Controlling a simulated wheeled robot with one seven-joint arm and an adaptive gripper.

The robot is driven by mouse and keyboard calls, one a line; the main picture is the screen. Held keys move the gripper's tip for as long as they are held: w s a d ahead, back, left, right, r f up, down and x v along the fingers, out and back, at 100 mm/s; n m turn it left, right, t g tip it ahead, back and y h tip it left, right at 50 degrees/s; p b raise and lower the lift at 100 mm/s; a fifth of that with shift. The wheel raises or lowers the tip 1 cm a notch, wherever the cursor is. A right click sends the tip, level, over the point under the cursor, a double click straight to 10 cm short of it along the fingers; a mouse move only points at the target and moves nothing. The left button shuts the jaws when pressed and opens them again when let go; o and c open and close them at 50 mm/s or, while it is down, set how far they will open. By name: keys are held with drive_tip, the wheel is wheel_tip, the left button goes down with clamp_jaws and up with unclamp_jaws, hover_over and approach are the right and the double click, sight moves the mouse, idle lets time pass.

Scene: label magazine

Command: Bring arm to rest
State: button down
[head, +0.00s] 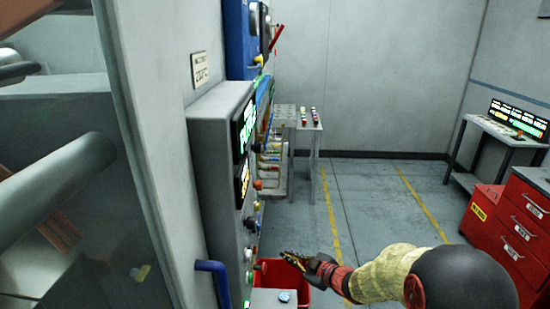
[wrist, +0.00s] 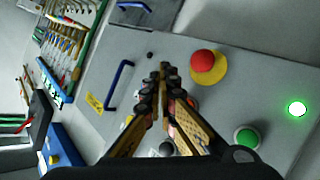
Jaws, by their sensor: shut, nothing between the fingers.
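My gripper (head: 292,257) reaches forward from the lower right of the head view, beside the grey machine front on the left. In the wrist view my gripper (wrist: 162,70) has its two fingers together at the tips, with nothing between them. Behind the fingers is a grey panel (wrist: 200,120) with a red mushroom button (wrist: 205,63) on a yellow base, a green button (wrist: 247,138) and a lit green lamp (wrist: 297,109). The fingers hide part of this panel. I cannot tell whether they touch it.
A red bin (head: 318,297) stands on the floor below my gripper. A blue handle (head: 214,280) juts from the machine. A red drawer cabinet (head: 515,225) and a side table (head: 500,130) stand at the right. The floor (head: 375,190) in the middle is clear.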

drive_tip(key=s+d+f+m+g+h, duration=0.1)
drive_tip(key=s+d+f+m+h, duration=0.1)
drive_tip(key=d+f+m+h, duration=0.5)
drive_tip(key=s+d+r+m+g+h, duration=0.2)
drive_tip(key=s+d+r+g+h, duration=0.1)
drive_tip(key=s+d, duration=0.75)
drive_tip(key=s+r+m+g, duration=0.2)
drive_tip(key=s+r, duration=0.4)
drive_tip(key=s, duration=0.5)
drive_tip(key=s+r+m+g, duration=0.1)
drive_tip(key=s+r+m, duration=0.2)
drive_tip(key=s+r, duration=0.6)
drive_tip(key=s+a+r+t, duration=0.1)
drive_tip(key=s+r+t, duration=0.1)
drive_tip(key=s+r, duration=0.3)
drive_tip(key=shift+s+a+r+y, duration=0.2)
drive_tip(key=shift+r+y, duration=0.1)
drive_tip(key=shift+y, duration=0.1)
drive_tip(key=c, duration=2.6)
unclamp_jaws()
drive_tip(key=shift+w, duration=0.1)
